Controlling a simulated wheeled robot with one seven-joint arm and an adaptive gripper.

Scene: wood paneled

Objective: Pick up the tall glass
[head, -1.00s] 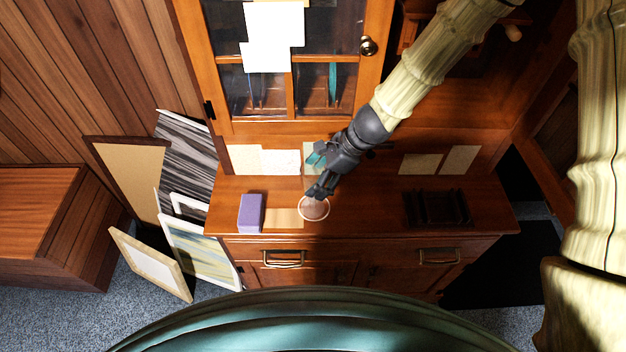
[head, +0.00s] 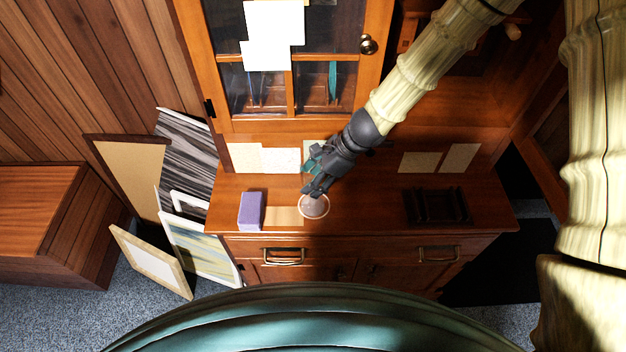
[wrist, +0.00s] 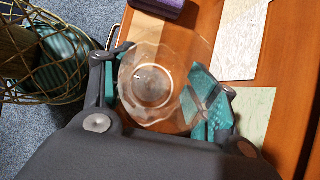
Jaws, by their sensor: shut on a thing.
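The tall glass (head: 315,206) is clear, with a round pale rim, and shows above the cabinet top near its front edge. In the wrist view the glass (wrist: 153,84) sits between the two teal-padded fingers of my gripper (wrist: 156,92). My gripper (head: 314,189) is shut on the glass, with its fingers at the glass's far side in the head view. Whether the glass base touches the cabinet top cannot be told.
A purple block (head: 251,211) stands left of the glass on the cabinet top (head: 365,205). A dark tray-like object (head: 437,207) lies to the right. Papers (head: 262,159) lean at the back. Framed pictures (head: 150,262) stand on the floor at left. A wire basket (wrist: 48,50) shows in the wrist view.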

